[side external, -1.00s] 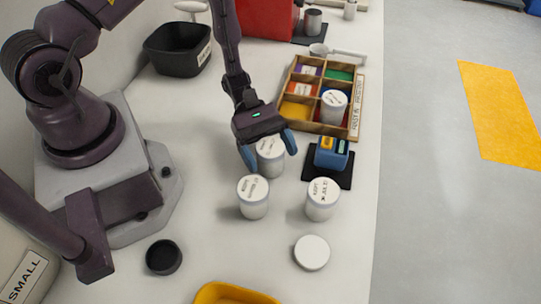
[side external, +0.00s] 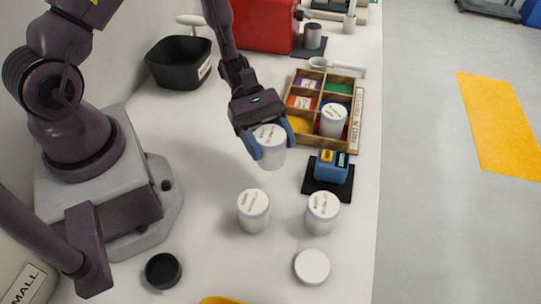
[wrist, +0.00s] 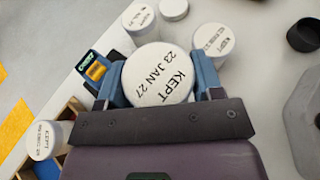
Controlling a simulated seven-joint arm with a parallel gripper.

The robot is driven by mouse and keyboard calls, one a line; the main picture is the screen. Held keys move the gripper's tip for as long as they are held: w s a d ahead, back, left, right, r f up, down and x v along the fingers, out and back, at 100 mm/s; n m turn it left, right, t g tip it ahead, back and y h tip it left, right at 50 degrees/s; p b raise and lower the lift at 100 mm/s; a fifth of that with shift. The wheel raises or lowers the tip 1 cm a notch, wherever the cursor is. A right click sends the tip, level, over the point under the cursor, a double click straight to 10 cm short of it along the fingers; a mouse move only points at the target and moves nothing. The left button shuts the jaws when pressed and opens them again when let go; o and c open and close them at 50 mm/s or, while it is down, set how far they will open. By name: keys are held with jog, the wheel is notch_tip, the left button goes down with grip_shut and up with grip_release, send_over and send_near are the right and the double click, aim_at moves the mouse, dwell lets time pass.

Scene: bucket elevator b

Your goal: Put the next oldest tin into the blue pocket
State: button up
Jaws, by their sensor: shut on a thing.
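My gripper (side external: 270,142) is shut on a white tin (side external: 270,155), held upright above the table. In the wrist view the held tin's lid (wrist: 158,74) reads "KEPT 23 JAN 27". Two more white tins stand on the table, a left one (side external: 254,212) and a right one (side external: 323,213); their labels are too small to read surely. A wooden divided tray (side external: 357,122) has coloured pockets: purple, green, red and yellow show. A white tin (side external: 333,122) stands in its right column. The held tin is left of and nearer than the tray.
A blue block with yellow and green tops (side external: 332,164) sits on a black mat (side external: 318,195) in front of the tray. A white disc (side external: 312,266) and a black round cup (side external: 162,270) lie nearer. A black bin (side external: 178,62) and a red box (side external: 263,25) stand behind.

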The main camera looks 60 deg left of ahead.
notch_tip(320, 180, up, 2)
jog(key=shift+a+r, duration=0.1)
jog(key=shift+r, duration=0.05)
jog(key=w+a+r+n+t+y, duration=0.3)
jog(key=w+a+r+n+t, duration=0.2)
jog(key=w+a+n+t, duration=0.5)
jog(key=shift+m+y, duration=0.3)
jog(key=shift+y, duration=0.2)
jog(key=w+f, duration=0.3)
jog(key=w, duration=0.1)
jog(key=w+f, duration=0.3)
jog(key=w, duration=0.2)
jog(key=w+f, duration=0.3)
jog(key=w, duration=0.2)
jog(key=shift+w+a+f, duration=0.1)
jog(key=shift+w+a, duration=0.05)
jog(key=shift+w, duration=0.05)
jog(key=shift+w+f, duration=0.15)
jog(key=shift+f, duration=0.05)
jog(key=shift+w+f, duration=0.15)
jog(key=shift+f, duration=0.75)
jog(key=shift+w+f, duration=0.1)
jog(key=shift+f, duration=0.75)
